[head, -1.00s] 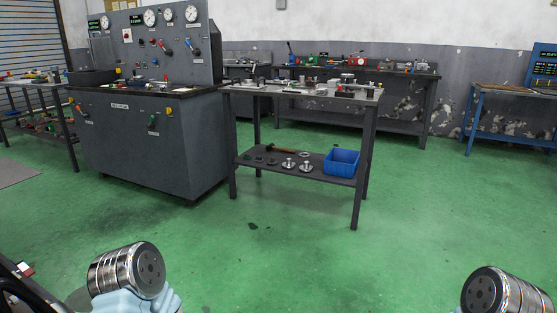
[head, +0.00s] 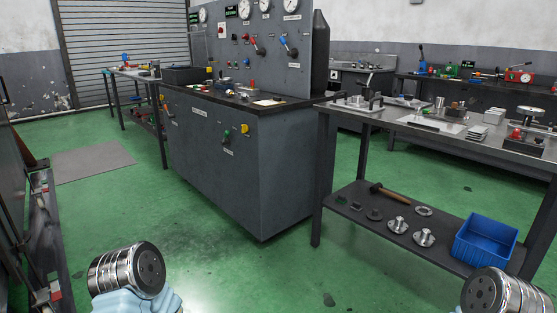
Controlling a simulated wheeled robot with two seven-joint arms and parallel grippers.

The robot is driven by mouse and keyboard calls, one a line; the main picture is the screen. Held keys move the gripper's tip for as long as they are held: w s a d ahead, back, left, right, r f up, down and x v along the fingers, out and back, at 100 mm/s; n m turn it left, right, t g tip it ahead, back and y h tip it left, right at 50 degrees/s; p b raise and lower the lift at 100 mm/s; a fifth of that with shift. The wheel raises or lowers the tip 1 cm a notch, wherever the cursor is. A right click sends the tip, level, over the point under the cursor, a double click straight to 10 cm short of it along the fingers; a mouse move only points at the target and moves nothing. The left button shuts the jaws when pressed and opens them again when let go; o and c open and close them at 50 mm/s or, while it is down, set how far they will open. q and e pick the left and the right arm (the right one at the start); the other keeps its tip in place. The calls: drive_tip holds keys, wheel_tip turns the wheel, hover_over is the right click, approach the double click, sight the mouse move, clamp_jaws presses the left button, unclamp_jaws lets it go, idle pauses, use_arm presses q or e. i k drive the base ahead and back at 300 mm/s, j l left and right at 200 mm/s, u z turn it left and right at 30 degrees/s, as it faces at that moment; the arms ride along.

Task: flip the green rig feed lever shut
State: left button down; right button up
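The grey hydraulic rig (head: 225,165) stands in the middle of the head view, with gauges on its upright panel. A small green handle (head: 227,137) sits on the rig's front face, near the right corner below the worktop; it may be the green feed lever. It is too small to tell its exact position. Red and blue levers (head: 252,43) show on the upright panel. Only silver and pale blue links of my arms show at the bottom corners; neither gripper is in view.
A yellow knob (head: 244,128) is beside the green handle. A metal table (head: 391,121) stands right of the rig, with parts on top and a blue bin (head: 486,240) on its lower shelf. Green floor (head: 190,225) is clear before the rig. A dark frame stands at far left.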

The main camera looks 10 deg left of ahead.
sight(225, 142)
drive_tip(key=i+j+u, duration=0.2)
drive_tip(key=i+u, duration=0.2)
drive_tip(key=i, duration=0.15)
drive_tip(key=i+u, duration=0.45)
drive_tip(key=i+l+u, duration=0.15)
drive_tip(key=i+u, duration=0.25)
drive_tip(key=i, duration=0.6)
drive_tip(key=z, duration=1.4)
